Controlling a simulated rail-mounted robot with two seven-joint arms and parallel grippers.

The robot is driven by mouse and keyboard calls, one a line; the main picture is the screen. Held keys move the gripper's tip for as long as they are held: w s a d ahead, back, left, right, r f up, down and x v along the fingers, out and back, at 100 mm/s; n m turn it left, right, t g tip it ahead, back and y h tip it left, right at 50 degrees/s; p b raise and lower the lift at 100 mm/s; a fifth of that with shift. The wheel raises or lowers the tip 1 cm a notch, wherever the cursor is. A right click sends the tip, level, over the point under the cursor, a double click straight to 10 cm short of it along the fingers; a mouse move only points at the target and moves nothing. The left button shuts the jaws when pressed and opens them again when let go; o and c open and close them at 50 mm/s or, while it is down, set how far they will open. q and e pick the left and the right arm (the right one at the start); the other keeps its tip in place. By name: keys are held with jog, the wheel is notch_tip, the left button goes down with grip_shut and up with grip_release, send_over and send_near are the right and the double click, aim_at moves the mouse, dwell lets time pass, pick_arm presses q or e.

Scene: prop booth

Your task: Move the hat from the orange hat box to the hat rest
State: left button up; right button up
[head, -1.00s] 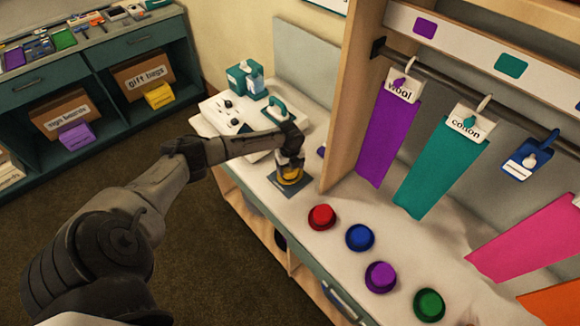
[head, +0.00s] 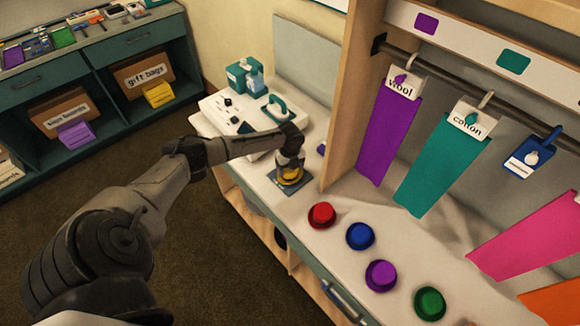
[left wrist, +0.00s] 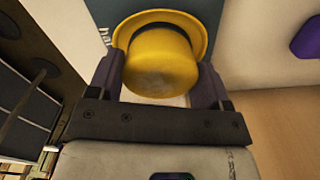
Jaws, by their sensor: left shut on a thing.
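A yellow hat (head: 290,175) is in my left gripper (head: 290,168) at the end of the counter, over a dark blue-grey flat pad (head: 279,183). In the left wrist view, the yellow hat (left wrist: 162,58) sits between the two fingers of the left gripper (left wrist: 160,82), which are shut on its crown. The brim is on the far side, against or just above the pad (left wrist: 135,12); I cannot tell which. Whether the pad is the hat rest is not clear. I cannot make out an orange hat box. My right gripper is not in view.
Red (head: 321,215), blue (head: 360,236), purple (head: 381,276) and green (head: 430,303) hats stand in a row on the white counter. A wooden upright (head: 350,110) rises close right of the gripper. Coloured cloths hang from a rail.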

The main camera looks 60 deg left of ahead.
pick_arm(q)
jog(key=o, duration=0.9)
jog(key=shift+o, duration=0.2)
notch_tip(320, 180, up, 14)
jog(key=p, duration=0.1)
jog(key=shift+f, duration=0.1)
dwell(0.4)
